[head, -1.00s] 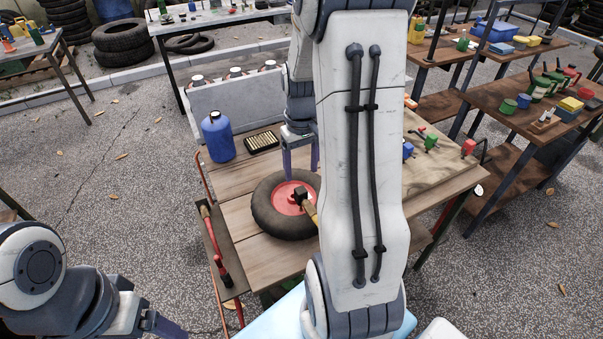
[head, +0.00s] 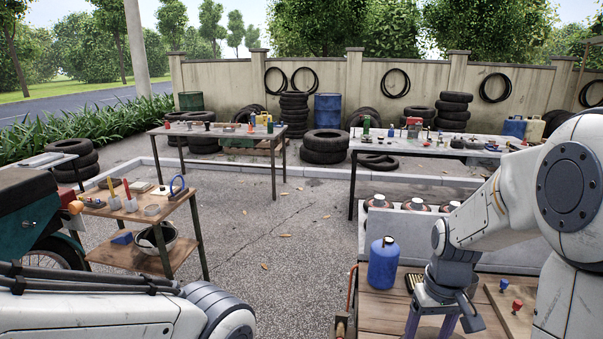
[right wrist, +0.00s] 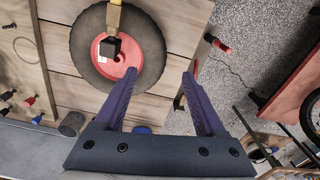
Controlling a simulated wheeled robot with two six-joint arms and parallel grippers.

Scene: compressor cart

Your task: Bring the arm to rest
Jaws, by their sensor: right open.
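My right arm (head: 520,200) comes in from the right of the head view, bent down over the wooden cart top (head: 370,312). My right gripper (head: 432,332) points down there, its fingertips cut off by the bottom edge. In the right wrist view my right gripper (right wrist: 158,73) is open, with nothing between its fingers. My left arm shows as a pale link (head: 100,312) along the lower left of the head view; its gripper is out of view.
In the right wrist view a tyre (right wrist: 84,45) with a red hub lies on the cart, a yellow-handled hammer (right wrist: 114,18) over it. A blue jug (head: 384,266) stands left of my right gripper. A small shelf table (head: 140,208) stands at left, with open paving (head: 290,235) between.

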